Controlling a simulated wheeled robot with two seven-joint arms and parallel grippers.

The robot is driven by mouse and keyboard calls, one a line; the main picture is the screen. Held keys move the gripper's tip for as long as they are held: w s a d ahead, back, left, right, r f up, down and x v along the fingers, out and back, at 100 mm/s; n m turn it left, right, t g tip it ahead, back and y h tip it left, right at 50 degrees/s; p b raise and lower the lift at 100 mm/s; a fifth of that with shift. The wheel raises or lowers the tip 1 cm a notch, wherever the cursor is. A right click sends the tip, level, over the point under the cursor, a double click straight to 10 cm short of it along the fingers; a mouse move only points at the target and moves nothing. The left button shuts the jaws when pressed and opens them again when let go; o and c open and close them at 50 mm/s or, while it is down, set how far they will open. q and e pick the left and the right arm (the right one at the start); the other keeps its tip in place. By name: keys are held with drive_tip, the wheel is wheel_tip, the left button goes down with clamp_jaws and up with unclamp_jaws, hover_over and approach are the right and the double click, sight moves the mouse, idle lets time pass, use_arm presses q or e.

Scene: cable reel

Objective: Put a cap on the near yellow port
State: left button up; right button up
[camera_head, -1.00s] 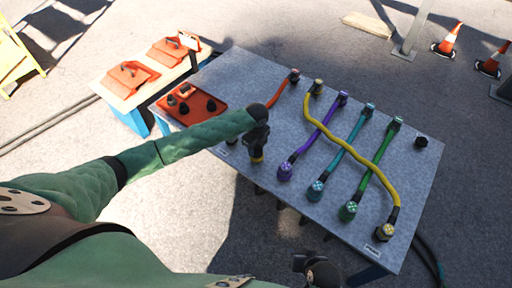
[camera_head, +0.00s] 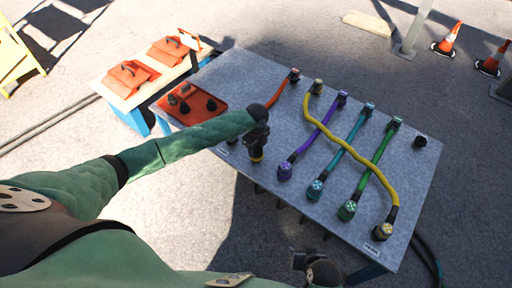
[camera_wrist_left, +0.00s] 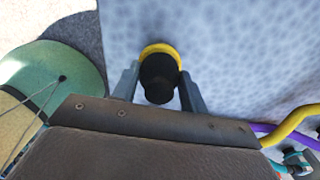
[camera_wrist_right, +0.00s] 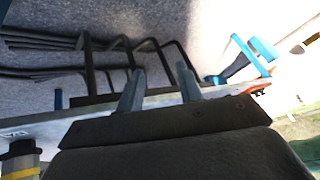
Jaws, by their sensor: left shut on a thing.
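The near yellow port (camera_head: 256,159) stands at the left end of the near row on the grey table. Its yellow ring (camera_wrist_left: 160,49) shows behind a black cap (camera_wrist_left: 158,78) in the left wrist view. My left gripper (camera_head: 257,146) is shut on this cap, directly over the port. The cap looks lined up with the ring; I cannot tell whether it is fully seated. My right gripper (camera_wrist_right: 160,88) is open and empty near the table's front edge, low in the head view.
A red tray (camera_head: 222,118) with black caps lies at the table's left. Purple, teal, green and yellow cables run across the grey table (camera_head: 232,72), the yellow one crossing others. A bench (camera_head: 103,84) with red cases stands behind left. Dark bars (camera_wrist_right: 85,68) show near my right gripper.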

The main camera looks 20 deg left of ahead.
use_arm(q)
drive_tip(key=shift+f, duration=0.1)
drive_tip(key=o, duration=1.2)
drive_tip(key=shift+c, duration=0.2)
use_arm(e)
drive_tip(key=shift+r, duration=0.1)
use_arm(q)
drive_tip(key=shift+r, duration=0.2)
wheel_tip(320, 180, up, 7)
drive_tip(key=shift+r, duration=0.2)
use_arm(e)
drive_tip(key=shift+g, duration=0.3)
drive_tip(key=r, duration=0.5)
drive_tip(key=shift+s+d, duration=0.25)
drive_tip(key=shift+s, duration=0.05)
